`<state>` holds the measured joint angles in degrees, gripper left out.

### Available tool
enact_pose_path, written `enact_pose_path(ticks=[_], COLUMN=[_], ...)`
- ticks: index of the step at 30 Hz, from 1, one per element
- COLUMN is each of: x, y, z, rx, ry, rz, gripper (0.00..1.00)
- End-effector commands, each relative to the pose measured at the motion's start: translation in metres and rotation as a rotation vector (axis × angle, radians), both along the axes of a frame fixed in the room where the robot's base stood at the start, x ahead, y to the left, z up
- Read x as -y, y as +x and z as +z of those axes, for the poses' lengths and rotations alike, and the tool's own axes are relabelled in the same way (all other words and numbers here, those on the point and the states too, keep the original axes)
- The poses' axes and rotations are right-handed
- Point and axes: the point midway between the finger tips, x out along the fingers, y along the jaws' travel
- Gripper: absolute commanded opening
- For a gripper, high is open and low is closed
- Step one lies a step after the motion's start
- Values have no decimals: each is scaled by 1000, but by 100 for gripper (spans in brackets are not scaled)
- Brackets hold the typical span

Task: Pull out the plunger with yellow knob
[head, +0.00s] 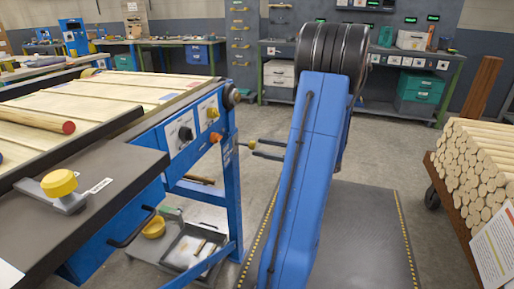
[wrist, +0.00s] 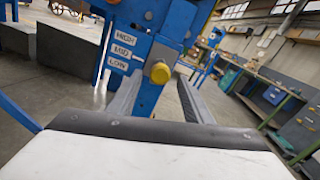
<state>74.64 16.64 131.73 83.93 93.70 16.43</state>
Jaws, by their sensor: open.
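The plunger's yellow knob (head: 252,145) sticks out sideways from the blue leg of the bench at the left in the head view. In the wrist view the yellow knob (wrist: 160,72) is near the middle, in front of a blue post with labels HIGH, MID and LOW (wrist: 118,62). My gripper (head: 256,148) is open, with its two dark fingers pointing left at the knob. In the wrist view my gripper (wrist: 160,84) has one finger on each side of the knob, with visible gaps. Whether the tips reach past the knob is hard to tell.
The blue bench (head: 160,190) carries wooden boards, a control panel with knobs, and another yellow knob (head: 59,183) on its dark front ledge. A cart of stacked round rods (head: 475,180) stands at the right. A tray (head: 195,245) lies low under the bench.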

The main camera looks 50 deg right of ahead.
Motion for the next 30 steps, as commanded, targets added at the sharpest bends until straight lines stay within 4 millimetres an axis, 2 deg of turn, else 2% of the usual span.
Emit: enact_pose_path(ticks=[19, 24, 30], x=[43, 51, 54], y=[-103, -121, -130], z=[-1, 0, 0], rx=[0, 0, 0], ry=[1, 0, 1], rz=[-4, -2, -2], gripper=[46, 46, 46])
